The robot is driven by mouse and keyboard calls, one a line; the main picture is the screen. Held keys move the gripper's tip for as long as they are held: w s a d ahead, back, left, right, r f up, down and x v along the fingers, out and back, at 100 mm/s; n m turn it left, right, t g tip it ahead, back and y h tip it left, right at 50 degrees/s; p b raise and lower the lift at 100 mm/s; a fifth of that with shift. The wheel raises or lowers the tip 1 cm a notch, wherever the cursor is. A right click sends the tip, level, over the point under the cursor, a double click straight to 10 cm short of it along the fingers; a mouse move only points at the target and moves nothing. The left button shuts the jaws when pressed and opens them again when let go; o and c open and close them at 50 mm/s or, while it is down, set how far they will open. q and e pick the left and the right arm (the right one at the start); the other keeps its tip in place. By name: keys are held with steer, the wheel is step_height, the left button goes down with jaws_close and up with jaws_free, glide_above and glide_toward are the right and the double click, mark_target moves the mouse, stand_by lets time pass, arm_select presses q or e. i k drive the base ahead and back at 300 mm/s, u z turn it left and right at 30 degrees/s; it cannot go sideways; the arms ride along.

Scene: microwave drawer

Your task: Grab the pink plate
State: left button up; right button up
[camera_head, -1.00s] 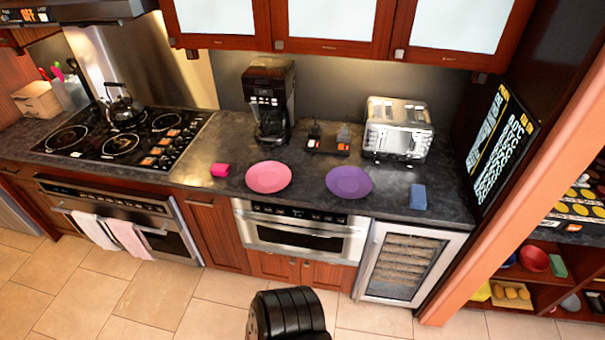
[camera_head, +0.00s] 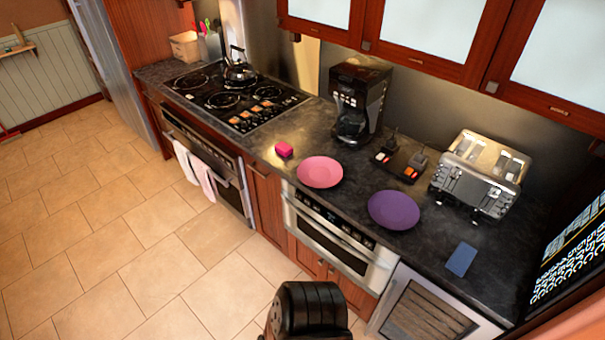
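The pink plate (camera_head: 320,172) lies on the dark countertop, near its front edge, above the built-in microwave drawer (camera_head: 334,236). Neither of my grippers is in view. A black rounded part at the bottom middle appears to be part of my own body, well below the plate.
The countertop (camera_head: 416,256) also holds a coffee maker (camera_head: 359,103), a toaster (camera_head: 482,175), a blue block (camera_head: 461,259) and a kettle (camera_head: 238,70) on the stove (camera_head: 232,97). Open tiled floor (camera_head: 130,240) lies in front at the left.

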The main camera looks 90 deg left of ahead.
mark_target(319, 171)
steer(key=u, duration=0.9)
steer(key=i, duration=0.8)
steer(key=u, duration=1.15)
steer(key=i, duration=0.25)
steer(key=u, duration=0.15)
